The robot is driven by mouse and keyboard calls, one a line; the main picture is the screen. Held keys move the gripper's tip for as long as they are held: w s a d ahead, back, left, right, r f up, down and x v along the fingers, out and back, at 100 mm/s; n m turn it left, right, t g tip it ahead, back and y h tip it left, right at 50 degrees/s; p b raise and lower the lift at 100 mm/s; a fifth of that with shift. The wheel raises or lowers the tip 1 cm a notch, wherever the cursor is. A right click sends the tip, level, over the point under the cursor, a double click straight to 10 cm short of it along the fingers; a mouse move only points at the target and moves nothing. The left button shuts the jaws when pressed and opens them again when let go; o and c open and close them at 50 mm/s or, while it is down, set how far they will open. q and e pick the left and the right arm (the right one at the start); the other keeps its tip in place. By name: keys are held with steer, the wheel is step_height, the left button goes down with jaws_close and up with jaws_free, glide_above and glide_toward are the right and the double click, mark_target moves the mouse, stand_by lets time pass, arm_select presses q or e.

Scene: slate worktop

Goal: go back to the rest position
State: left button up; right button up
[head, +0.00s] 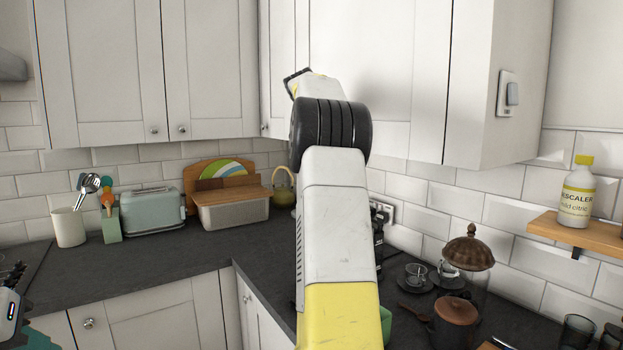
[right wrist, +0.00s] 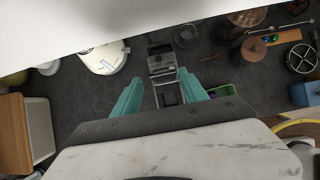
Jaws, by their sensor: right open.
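My right arm rises through the middle of the head view, white and yellow with a black joint, and its gripper is not clearly seen there. In the right wrist view my right gripper (right wrist: 158,82) has its two teal fingers apart and points down toward the worktop (right wrist: 110,95). Nothing is held between the fingers. A grey and black appliance (right wrist: 162,62) shows below, between and beyond them. At the lower left edge of the head view, a small white and teal part (head: 12,312) looks like my left gripper, mostly cut off.
A glass jar with a brown lid (head: 470,250), a brown pot (head: 455,318) and glass cups stand right of my arm. Wall cupboards (head: 380,60) hang close behind it. A toaster (head: 152,210) and bread bin (head: 232,208) stand back left. The left worktop front (head: 150,270) is clear.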

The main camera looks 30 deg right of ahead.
steer(key=shift+v, duration=0.95)
steer(key=s+a+f+m+t+y, duration=0.15)
steer(key=s+a+m, duration=0.3)
steer(key=a, duration=0.45)
steer(key=s+a+f+m+t+y, duration=0.1)
steer(key=s+a+m+t+y, duration=0.25)
steer(key=a, duration=0.65)
steer(key=s+a+f+m+y, duration=0.1)
steer(key=s+a+f+m, duration=0.4)
steer(key=s+a, duration=0.3)
steer(key=s+a+f+m+y, duration=0.2)
steer(key=s+a+f+m, duration=0.3)
steer(key=s+a+f, duration=0.3)
steer(key=s, duration=0.2)
steer(key=shift+s+t, duration=0.3)
steer(key=shift+d, duration=0.15)
